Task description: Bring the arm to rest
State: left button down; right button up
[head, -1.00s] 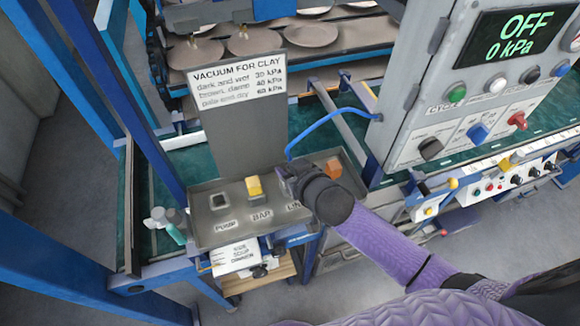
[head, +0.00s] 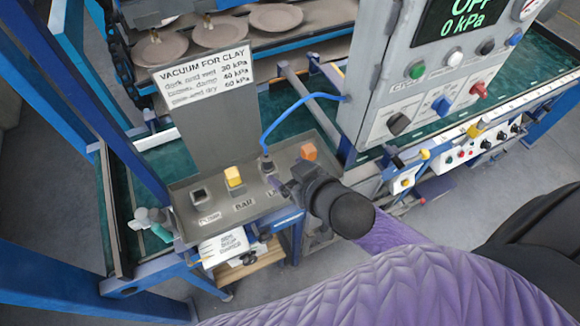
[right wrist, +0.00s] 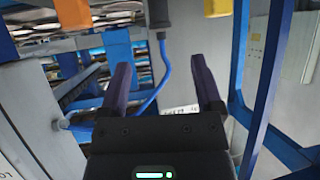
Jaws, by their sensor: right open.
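My right gripper (head: 284,186) is in front of the grey tray panel (head: 187,229), just short of the plug where the blue cable (head: 285,115) ends. In the right wrist view my right gripper (right wrist: 160,72) has its two dark fingers apart with nothing held between them. The dark plug (right wrist: 158,14) on the blue cable shows beyond the fingertips, apart from them. My purple right arm reaches in from the lower right. My left gripper is not in view.
The panel carries a yellow block (head: 233,176), an orange block (head: 308,152) and a dark square socket (head: 199,195). A grey control box (head: 380,85) reading OFF, 0 kPa stands at right. Blue posts stand at left; plates (head: 275,17) lie behind.

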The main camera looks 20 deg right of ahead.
jog(key=shift+s, duration=0.15)
dwell(0.5)
jog(key=s+d+f+g+h, duration=0.1)
jog(key=s+g+h, duration=0.2)
jog(key=s+g, duration=0.75)
jog(key=s+f+b, duration=0.2)
jog(key=f+b, duration=0.3)
jog(key=f, duration=0.9)
jog(key=s+f+b, duration=0.3)
jog(key=f+b, duration=0.2)
jog(key=f, duration=0.8)
jog(key=s+d+f+b, duration=0.1)
jog(key=s+f+b, duration=0.3)
jog(key=s+f, duration=0.3)
jog(key=s+d+f+b, duration=0.2)
jog(key=s+f+b, duration=0.3)
jog(key=f, duration=0.9)
jog(key=shift+s+d+f+g, duration=0.2)
jog(key=shift+s+d+g, duration=0.15)
jog(key=shift+s, duration=0.7)
